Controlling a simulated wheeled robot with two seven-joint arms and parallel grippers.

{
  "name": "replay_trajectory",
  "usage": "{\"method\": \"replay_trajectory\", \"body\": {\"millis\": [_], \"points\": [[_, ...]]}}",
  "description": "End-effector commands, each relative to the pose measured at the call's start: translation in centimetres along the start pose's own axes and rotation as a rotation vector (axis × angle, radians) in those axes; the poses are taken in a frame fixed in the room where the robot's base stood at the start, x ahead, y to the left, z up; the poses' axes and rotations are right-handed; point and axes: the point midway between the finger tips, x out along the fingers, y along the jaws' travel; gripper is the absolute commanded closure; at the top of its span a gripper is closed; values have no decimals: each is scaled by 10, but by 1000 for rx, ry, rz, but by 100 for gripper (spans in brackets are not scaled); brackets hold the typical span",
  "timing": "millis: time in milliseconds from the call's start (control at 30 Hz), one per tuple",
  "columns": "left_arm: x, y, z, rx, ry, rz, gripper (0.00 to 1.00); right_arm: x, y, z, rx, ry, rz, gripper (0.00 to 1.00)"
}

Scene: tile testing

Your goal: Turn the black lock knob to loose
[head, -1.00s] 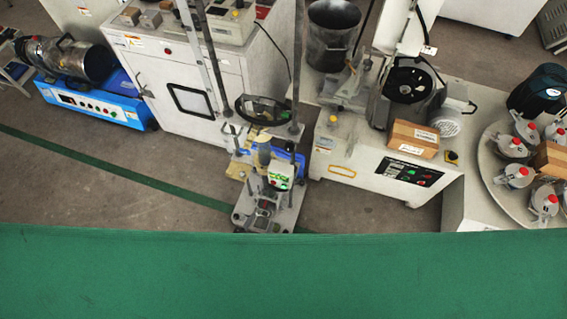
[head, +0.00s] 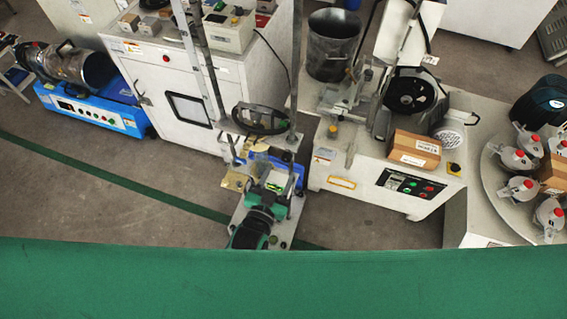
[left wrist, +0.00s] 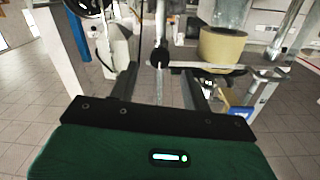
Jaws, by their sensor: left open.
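The small round black knob (left wrist: 160,56) sits near the top middle of the left wrist view, on a thin metal rod. It appears just beyond and between the fingers of my left gripper (left wrist: 159,78), with no clear contact. That gripper is open and empty. In the head view my left gripper (head: 274,190) is over the base of the test stand (head: 243,216), and the arm hides much of it. I cannot make out the knob in the head view. My right gripper is not in view.
The stand has a black handwheel (head: 260,119) and upright posts. A tan roll (left wrist: 222,46) is right of the knob. Open floor (head: 110,190) lies left.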

Motion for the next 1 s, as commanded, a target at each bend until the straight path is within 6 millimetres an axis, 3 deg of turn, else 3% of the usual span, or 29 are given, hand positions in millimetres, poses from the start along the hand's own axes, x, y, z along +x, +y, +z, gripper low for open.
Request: {"method": "replay_trajectory", "body": {"millis": [100, 300, 667, 900, 1000], "points": [[20, 0, -1, 0, 1, 0, 52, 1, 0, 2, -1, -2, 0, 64], [38, 0, 0, 1, 0, 0, 52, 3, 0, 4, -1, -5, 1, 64], [42, 0, 0, 0, -1, 0, 52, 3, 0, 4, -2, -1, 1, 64], [42, 0, 0, 0, -1, 0, 96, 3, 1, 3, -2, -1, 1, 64], [42, 0, 0, -1, -1, 0, 96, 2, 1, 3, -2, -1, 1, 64]]}}
